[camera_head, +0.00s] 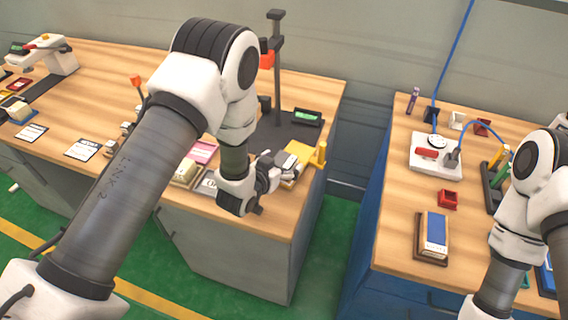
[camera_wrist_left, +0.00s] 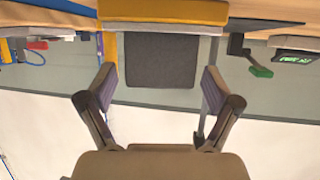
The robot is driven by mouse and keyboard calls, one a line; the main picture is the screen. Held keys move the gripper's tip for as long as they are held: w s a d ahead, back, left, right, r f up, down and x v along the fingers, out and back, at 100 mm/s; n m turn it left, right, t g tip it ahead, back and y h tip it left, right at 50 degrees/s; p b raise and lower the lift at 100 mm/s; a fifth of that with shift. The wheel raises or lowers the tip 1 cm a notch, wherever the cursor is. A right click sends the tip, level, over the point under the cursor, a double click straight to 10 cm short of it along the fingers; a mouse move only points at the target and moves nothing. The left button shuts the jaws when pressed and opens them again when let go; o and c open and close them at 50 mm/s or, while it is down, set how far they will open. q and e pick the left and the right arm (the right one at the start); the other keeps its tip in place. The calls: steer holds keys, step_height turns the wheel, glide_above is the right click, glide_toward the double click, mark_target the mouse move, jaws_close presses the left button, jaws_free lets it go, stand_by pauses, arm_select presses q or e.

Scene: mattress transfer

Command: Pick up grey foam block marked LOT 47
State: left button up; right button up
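My left gripper (camera_head: 284,172) is over the front right part of the left bench, beside a yellow block (camera_head: 300,151). In the left wrist view the gripper (camera_wrist_left: 156,78) is open. A dark grey square piece (camera_wrist_left: 160,64) shows between its fingers, with a gap on each side. A yellow slab (camera_wrist_left: 160,11) and a light grey layer (camera_wrist_left: 150,27) lie along the top of that view. No LOT 47 marking is readable, so I cannot tell which grey piece is the named foam block. My right gripper is out of view; only its arm shows.
The left bench (camera_head: 100,75) also holds a dark stand (camera_head: 278,75), a cream block (camera_head: 186,171) and paper cards (camera_head: 82,149). The right bench (camera_head: 400,190) holds a blue-topped block (camera_head: 436,231), a red tray (camera_head: 447,199) and a white device (camera_head: 436,155). A gap separates the benches.

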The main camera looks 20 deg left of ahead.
arm_select(q)
steer(key=c, duration=1.1)
